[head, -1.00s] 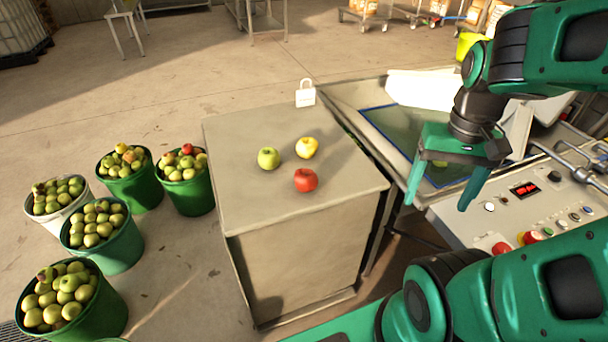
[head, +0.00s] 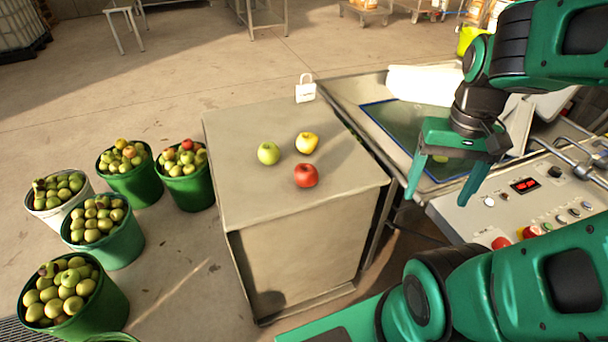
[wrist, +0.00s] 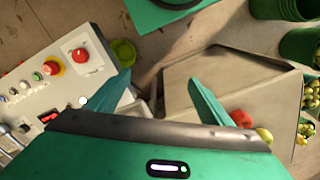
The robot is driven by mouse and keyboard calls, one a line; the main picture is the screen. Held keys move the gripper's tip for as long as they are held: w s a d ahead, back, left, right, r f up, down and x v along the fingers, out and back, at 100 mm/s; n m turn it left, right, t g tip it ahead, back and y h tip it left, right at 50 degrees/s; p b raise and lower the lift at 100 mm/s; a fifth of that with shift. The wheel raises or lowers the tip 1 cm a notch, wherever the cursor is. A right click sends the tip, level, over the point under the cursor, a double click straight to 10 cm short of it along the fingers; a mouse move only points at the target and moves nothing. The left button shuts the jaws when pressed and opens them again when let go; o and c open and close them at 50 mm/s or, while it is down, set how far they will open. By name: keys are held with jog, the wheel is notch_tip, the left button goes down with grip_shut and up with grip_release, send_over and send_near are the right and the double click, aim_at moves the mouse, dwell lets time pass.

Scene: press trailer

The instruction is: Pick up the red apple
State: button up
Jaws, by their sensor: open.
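The red apple (head: 306,175) sits on top of the grey stand (head: 245,200), nearest its front edge among three apples. A green apple (head: 268,153) lies behind it to the left and a yellow apple (head: 307,142) lies behind it. In the wrist view the red apple (wrist: 241,118) shows partly, beside the right finger. My gripper (head: 438,195) is open and empty, with fingers pointing down. It is to the right of the stand and apart from the red apple, over the edge of the machine.
A control panel (head: 525,205) with buttons and a red display lies right of my gripper. The press tray (head: 375,103) is behind it. Several apple-filled buckets (head: 115,250) stand on the floor at left.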

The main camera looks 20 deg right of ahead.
aim_at(307, 175)
jog(key=w+a+f+m+y, duration=0.2)
jog(key=w+f+m+y, duration=0.1)
jog(key=w, duration=0.4)
jog(key=w+a+f+m+y, duration=0.2)
jog(key=w+f+m+y, duration=0.1)
jog(key=w, duration=0.4)
jog(key=w+a+f+m+t+y, duration=0.1)
jog(key=w+a+f+m+y, duration=0.1)
jog(key=w+f+m, duration=0.3)
jog(key=shift+w+a+f+y, duration=0.1)
jog(key=shift+w+f+y, duration=0.15)
jog(key=shift+w, duration=0.25)
jog(key=shift+w+a+f+y, duration=0.1)
jog(key=shift+w+f+y, duration=0.1)
jog(key=shift+w, duration=0.25)
jog(key=w+m+y, duration=0.1)
jog(key=w+m+t+y, duration=0.1)
jog(key=w+m+y, duration=0.1)
jog(key=shift+a+f+t, duration=0.25)
jog(key=shift+a+t, duration=0.05)
jog(key=shift+t, duration=0.1)
jog(key=shift+w+r+m+t+y, duration=0.15)
jog(key=shift+w+m+t+y, duration=0.45)
jog(key=shift+m, duration=0.4)
jog(key=x, duration=0.5)
jog(key=shift+a, duration=0.1)
jog(key=shift+w+x, duration=0.2)
jog(key=shift+x, duration=2.55)
jog(key=shift+c, duration=0.3)
